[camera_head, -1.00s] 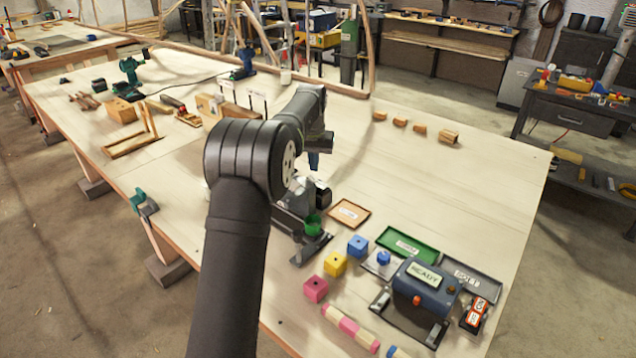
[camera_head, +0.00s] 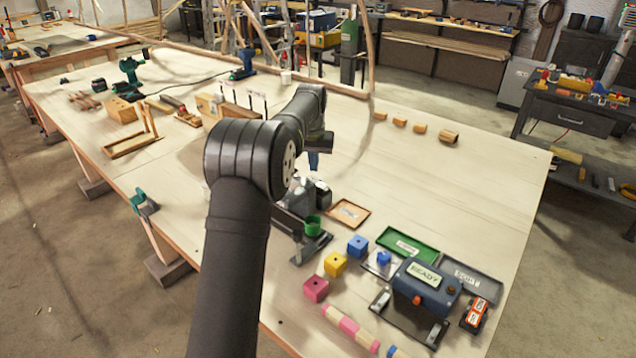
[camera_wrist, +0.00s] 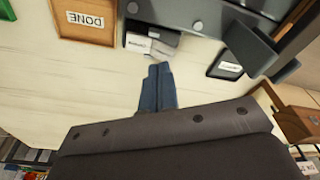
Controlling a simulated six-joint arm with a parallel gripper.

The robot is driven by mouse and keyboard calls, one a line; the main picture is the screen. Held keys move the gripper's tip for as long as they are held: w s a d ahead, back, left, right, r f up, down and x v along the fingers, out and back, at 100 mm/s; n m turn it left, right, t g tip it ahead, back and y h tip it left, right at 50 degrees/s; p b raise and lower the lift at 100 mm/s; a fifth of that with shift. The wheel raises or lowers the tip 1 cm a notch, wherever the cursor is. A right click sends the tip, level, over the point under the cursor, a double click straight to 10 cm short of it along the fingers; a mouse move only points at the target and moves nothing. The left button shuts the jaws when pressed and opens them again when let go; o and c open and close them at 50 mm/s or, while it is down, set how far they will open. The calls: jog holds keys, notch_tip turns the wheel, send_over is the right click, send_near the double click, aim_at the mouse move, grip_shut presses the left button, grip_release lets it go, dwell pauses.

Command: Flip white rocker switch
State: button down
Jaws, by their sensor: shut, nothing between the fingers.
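A small block with a white face and a grey part (camera_wrist: 150,42) lies just beyond my fingertips in the wrist view. It looks like the white rocker switch, but I cannot read its rocker position. My gripper (camera_wrist: 160,68) is shut and empty, its blue fingers side by side, pointing at the block with a small gap seen between them in the picture. I cannot tell the height gap. In the head view my gripper (camera_head: 313,160) is partly hidden behind my arm, over the table behind the grey machine (camera_head: 308,200). The switch cannot be made out clearly there.
The dark machine (camera_wrist: 245,35) stands close beside the block. A tray labelled DONE (camera_wrist: 85,20) lies to its left. A blue READY box (camera_head: 425,283), an orange switch box (camera_head: 476,314) and coloured cubes (camera_head: 335,263) lie at the front right.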

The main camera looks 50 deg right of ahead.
aim_at(314, 179)
jog(key=shift+f, duration=1.7)
dwell(0.7)
jog(key=shift+r, duration=3.5)
notch_tip(314, 179, down, 7)
jog(key=shift+r, duration=0.2)
jog(key=shift+r, duration=3.2)
